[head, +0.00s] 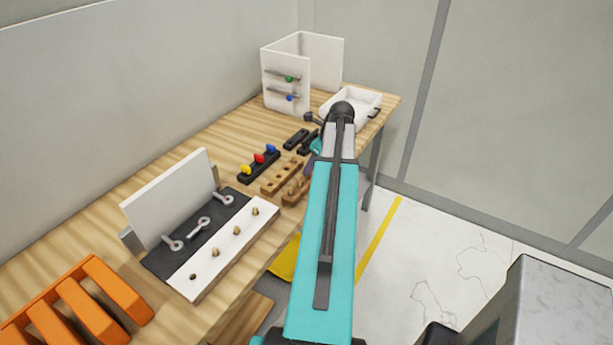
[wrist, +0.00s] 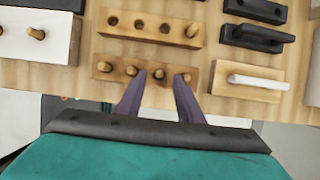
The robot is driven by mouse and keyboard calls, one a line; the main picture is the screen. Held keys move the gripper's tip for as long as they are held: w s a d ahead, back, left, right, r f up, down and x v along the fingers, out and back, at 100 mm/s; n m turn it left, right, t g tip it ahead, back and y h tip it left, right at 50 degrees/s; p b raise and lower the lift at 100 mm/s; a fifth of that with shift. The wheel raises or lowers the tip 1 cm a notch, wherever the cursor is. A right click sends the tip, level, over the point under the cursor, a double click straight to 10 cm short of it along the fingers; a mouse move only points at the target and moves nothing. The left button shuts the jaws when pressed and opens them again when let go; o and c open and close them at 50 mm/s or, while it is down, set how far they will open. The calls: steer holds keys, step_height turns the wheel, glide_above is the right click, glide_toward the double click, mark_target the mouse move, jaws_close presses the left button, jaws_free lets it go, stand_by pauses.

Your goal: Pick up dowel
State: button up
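One dowel shows between the fingertips, and another is close to the right fingertip. I cannot tell whether the fingers touch any dowel. In the head view, my arm hides most of the gripper and part of the holder (head: 292,196). A white panel (head: 205,272) holds three dowels, with an empty hole at its near end.
A wooden block with holes (wrist: 150,27) lies behind the holder. Black blocks (wrist: 257,38) and a block with a white peg (wrist: 258,82) are to the right. A white tray (head: 342,101) and an upright white cabinet (head: 326,63) stand at the far end. Orange rack (head: 80,305) is nearest.

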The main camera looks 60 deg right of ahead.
steer(key=shift+p+x, duration=0.55)
steer(key=shift+x, duration=0.95)
steer(key=shift+a, duration=0.1)
jaws_close()
